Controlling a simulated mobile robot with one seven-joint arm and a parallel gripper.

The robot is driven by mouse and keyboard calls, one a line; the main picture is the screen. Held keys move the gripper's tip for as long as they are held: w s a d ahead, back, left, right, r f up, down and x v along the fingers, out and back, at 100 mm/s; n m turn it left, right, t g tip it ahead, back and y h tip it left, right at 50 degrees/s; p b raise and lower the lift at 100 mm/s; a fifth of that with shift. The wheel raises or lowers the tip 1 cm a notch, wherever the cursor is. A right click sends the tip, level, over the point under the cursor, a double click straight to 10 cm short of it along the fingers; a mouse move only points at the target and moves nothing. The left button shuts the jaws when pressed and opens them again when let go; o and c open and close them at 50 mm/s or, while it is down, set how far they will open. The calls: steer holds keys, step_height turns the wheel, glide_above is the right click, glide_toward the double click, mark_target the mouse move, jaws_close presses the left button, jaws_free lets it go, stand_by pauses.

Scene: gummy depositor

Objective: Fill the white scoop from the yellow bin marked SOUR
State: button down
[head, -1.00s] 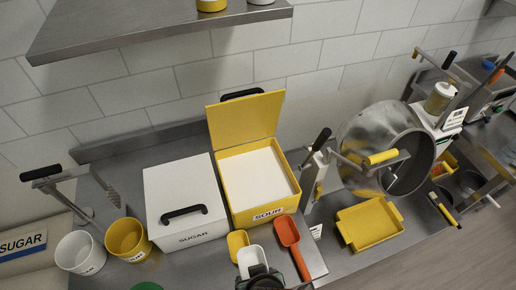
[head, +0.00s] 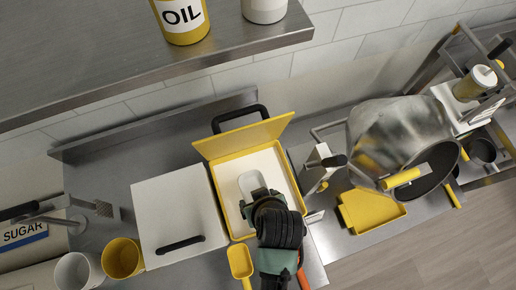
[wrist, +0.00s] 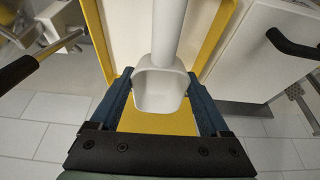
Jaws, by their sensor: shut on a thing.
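The yellow bin (head: 224,205) stands open with its lid (head: 240,138) tilted up at the back. It holds a white, level-looking filling (head: 266,163); its SOUR label is not visible now. My gripper (head: 262,196) is over the bin, shut on the white scoop (head: 246,182), which is over the white filling. I cannot tell whether the scoop touches it. In the wrist view the white scoop (wrist: 160,92) sits between the two fingers, with its bowl hollow facing me. I see no clear contents in the bowl. The yellow bin's rim (wrist: 216,40) runs alongside.
A white lidded bin (head: 180,212) stands left of the yellow bin. A yellow scoop (head: 241,262) lies in front. A yellow tray (head: 370,213) and metal drum (head: 400,135) are at the right. The steel shelf (head: 110,60) hangs above, at the back.

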steer(key=shift+w, duration=0.1)
steer(key=shift+s+f+g+h, duration=0.25)
steer(key=shift+f+g+h, duration=0.15)
steer(key=shift+f+g, duration=0.4)
steer(key=f+g, duration=0.1)
steer(key=f+g+h, duration=0.1)
steer(key=f+g, duration=0.1)
steer(key=shift+w+g, duration=0.2)
steer(key=shift+g, duration=0.1)
steer(key=shift+s+f+b, duration=0.15)
steer(key=shift+f+b, duration=1.35)
steer(key=shift+f, duration=1.05)
steer(key=shift+s+f+b, duration=0.1)
steer(key=shift+f+b, duration=1.4)
steer(key=shift+f, duration=1)
